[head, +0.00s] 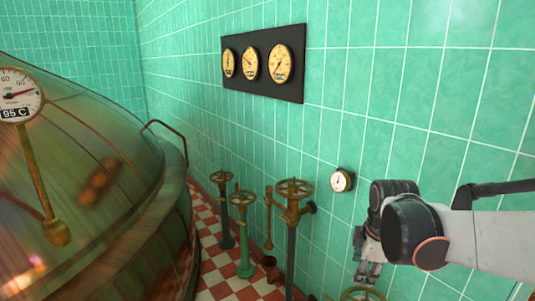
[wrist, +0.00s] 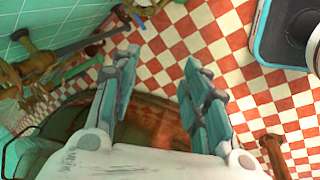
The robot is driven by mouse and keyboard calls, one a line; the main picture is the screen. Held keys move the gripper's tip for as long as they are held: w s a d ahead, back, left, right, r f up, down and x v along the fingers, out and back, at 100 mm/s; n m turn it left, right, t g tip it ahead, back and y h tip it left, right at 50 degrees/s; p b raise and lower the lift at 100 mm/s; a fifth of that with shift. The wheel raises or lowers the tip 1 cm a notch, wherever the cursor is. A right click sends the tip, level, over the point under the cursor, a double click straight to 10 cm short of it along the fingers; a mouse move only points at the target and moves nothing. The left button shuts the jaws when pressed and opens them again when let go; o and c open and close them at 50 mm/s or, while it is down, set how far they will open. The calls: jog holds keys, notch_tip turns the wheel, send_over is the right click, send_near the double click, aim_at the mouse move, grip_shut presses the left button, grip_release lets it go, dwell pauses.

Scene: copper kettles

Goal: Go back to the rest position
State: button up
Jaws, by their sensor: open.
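My gripper (head: 368,268) hangs at the end of my arm at the right of the head view, in front of the green tiled wall and pointing down. In the wrist view my gripper (wrist: 153,98) has its two fingers spread apart with nothing between them. The checkered floor and part of the copper kettle (wrist: 150,132) show behind the fingers. In the head view the large copper kettle (head: 100,190) fills the left side, apart from my gripper.
Several valves with handwheels, such as a brass one (head: 294,188) and a green one (head: 243,230), stand between kettle and wall. A handwheel (head: 362,294) lies just below my gripper.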

jog(key=s+a+r+m+t, duration=0.1)
jog(key=s+m+t, duration=0.1)
jog(key=s+m, duration=0.5)
jog(key=s+a+r+m+t, duration=0.1)
jog(key=s+a+r+m, duration=0.1)
jog(key=s+m, duration=0.6)
jog(key=shift+s+a+r+t, duration=0.3)
jog(key=shift+s+t, duration=0.1)
jog(key=shift+s, duration=0.55)
